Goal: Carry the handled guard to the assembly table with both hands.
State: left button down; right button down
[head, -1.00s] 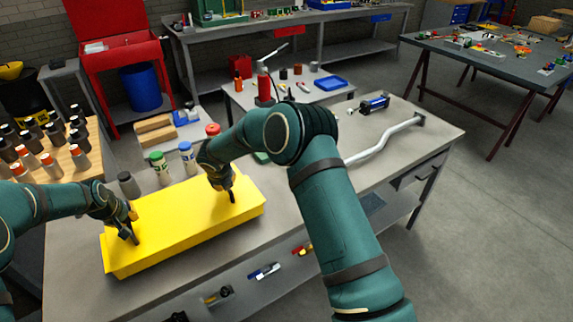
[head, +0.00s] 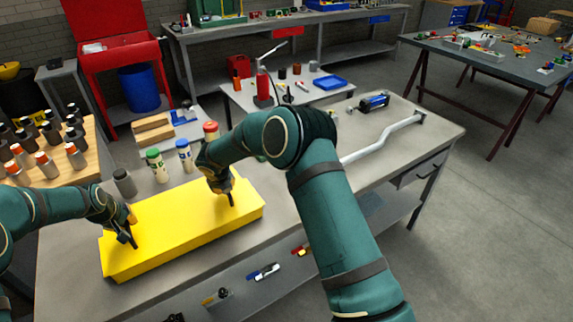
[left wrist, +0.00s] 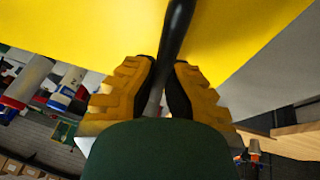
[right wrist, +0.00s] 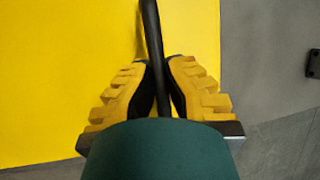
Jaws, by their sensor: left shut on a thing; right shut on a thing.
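The handled guard (head: 180,232) is a long yellow box-like cover with black handles on its top. In the head view it is at the front left of the grey workbench; I cannot tell whether it rests on the top or hangs just above it. My left gripper (head: 130,232) is shut on the handle at its left end, and the left wrist view shows the black bar (left wrist: 176,30) between the fingers. My right gripper (head: 229,196) is shut on the handle near its right end; the right wrist view shows that bar (right wrist: 151,30) between the fingers.
A dark table (head: 480,75) with small parts stands at the back right. Open floor (head: 500,220) lies to the right.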

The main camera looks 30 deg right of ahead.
pick_arm(q)
jog(key=shift+w+f+b, duration=0.1)
jog(key=shift+f+b, duration=0.45)
jog(key=shift+b, duration=0.05)
pick_arm(e)
jog(key=shift+f, duration=0.55)
pick_arm(q)
jog(key=c, duration=1.4)
grip_release()
jog(key=shift+f, duration=0.2)
pick_arm(e)
jog(key=c, duration=1.4)
grip_release()
jog(key=shift+f, duration=0.2)
pick_arm(q)
jog(key=shift+o, duration=1.3)
jog(key=shift+r, duration=0.1)
pick_arm(e)
jog(key=shift+o, duration=1.3)
jog(key=shift+r, duration=0.1)
pick_arm(q)
jog(key=shift+s, duration=0.2)
pick_arm(e)
jog(key=shift+s, duration=0.1)
pick_arm(q)
jog(key=shift+r, duration=0.1)
